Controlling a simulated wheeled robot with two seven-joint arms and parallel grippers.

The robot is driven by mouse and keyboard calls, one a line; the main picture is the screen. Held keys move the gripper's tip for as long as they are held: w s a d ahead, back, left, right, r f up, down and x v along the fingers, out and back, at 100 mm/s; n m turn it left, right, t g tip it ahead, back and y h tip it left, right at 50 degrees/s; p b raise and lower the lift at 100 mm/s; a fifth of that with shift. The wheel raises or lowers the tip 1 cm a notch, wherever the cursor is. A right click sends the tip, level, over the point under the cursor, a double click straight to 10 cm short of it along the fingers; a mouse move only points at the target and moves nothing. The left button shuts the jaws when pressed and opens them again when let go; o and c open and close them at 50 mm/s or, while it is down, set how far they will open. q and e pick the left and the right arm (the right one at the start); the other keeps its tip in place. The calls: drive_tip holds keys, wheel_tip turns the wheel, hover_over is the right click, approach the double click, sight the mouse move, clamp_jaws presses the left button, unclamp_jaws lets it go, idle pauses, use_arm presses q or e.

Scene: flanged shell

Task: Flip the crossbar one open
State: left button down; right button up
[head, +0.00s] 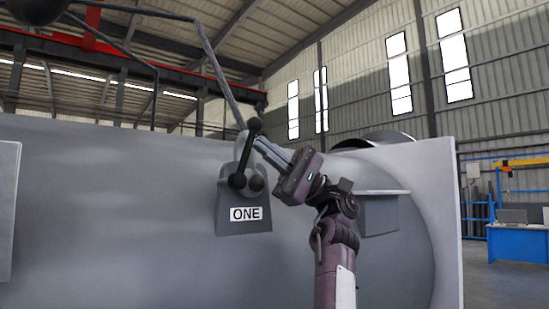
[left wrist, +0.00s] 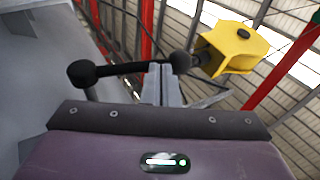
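The crossbar is a black bar with ball ends (head: 246,152), set on a grey tapered housing (head: 236,192) with a white label "ONE" on the large grey shell. In the head view the bar stands steeply, with its upper ball leaning right. It also shows in the left wrist view as a near-level black bar (left wrist: 120,69). My left gripper (head: 260,146) is to the right of the bar, its fingertips close beside it. In the left wrist view its fingers (left wrist: 161,72) lie together and hide part of the bar; contact is unclear. My right gripper is not in view.
The shell (head: 110,200) fills the left, with a pale flange (head: 437,190) at its right edge. A grey ledged box (head: 378,212) sits right of my left arm. A yellow block (left wrist: 237,48) shows behind the bar. A blue bench (head: 517,243) stands far right.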

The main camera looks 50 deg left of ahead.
use_arm(q)
drive_tip(key=shift+d+b+x, duration=0.15)
drive_tip(key=shift+b+x, duration=0.1)
drive_tip(key=shift+x, duration=0.45)
drive_tip(key=shift+d+b+x, duration=0.1)
drive_tip(key=shift+b+x, duration=0.15)
drive_tip(key=shift+x, duration=0.45)
drive_tip(key=shift+s, duration=0.1)
drive_tip(key=b+v, duration=0.1)
drive_tip(key=v, duration=0.6)
drive_tip(key=shift+w+f, duration=0.25)
drive_tip(key=shift+w, duration=0.05)
drive_tip(key=shift+d, duration=0.1)
